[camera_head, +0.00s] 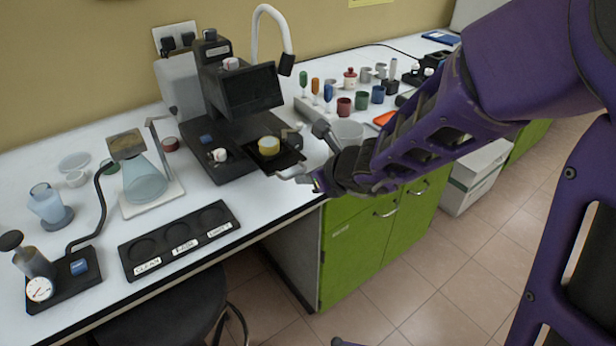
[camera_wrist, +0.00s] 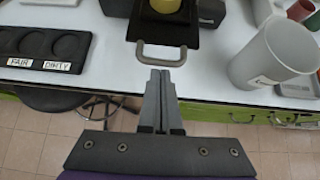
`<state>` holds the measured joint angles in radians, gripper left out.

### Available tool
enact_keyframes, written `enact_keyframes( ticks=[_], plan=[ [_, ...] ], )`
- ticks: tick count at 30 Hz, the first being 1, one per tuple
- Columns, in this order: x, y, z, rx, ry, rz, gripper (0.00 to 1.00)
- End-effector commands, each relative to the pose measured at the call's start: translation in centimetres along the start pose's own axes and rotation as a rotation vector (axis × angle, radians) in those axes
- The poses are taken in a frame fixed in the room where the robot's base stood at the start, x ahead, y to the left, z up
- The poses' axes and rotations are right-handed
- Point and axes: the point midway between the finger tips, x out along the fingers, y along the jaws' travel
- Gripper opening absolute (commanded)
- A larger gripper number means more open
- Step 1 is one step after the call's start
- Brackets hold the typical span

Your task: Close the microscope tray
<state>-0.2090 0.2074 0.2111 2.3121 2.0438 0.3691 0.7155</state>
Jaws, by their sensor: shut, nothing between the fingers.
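The black microscope (camera_head: 235,110) stands on the white bench with a screen and a white curved lamp arm. Its black tray (camera_head: 285,160) is pulled out toward the front right, and a yellow sample cup (camera_head: 269,146) sits on it. In the wrist view the tray (camera_wrist: 199,32) has a grey U-shaped handle (camera_wrist: 161,60) at its front edge, with the yellow cup (camera_wrist: 166,5) behind it. My gripper (camera_head: 316,177) is shut and empty. In the wrist view its fingertips (camera_wrist: 158,76) are at the handle's front; I cannot tell whether they touch it.
A whitish beaker (camera_wrist: 275,55) stands right of the tray, close to my gripper. A black labelled holder (camera_head: 180,240) lies front left on the bench. A flask (camera_head: 142,178) stands left of the microscope. Several coloured cups (camera_head: 361,100) stand behind my arm. Green cabinets (camera_head: 365,230) are below.

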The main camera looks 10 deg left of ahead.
Motion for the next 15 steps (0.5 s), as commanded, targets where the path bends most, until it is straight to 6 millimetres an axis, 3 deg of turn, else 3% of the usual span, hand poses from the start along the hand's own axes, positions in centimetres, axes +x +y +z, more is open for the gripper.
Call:
enact_keyframes(
  ticks=[8, 15],
  plan=[
    [0.7, 0.0, 0.5, 0.0, -0.001, 0.002, 0.0],
    [5.1, -0.1, 4.3, -0.001, 0.0, 0.004, 0.0]
  ],
)
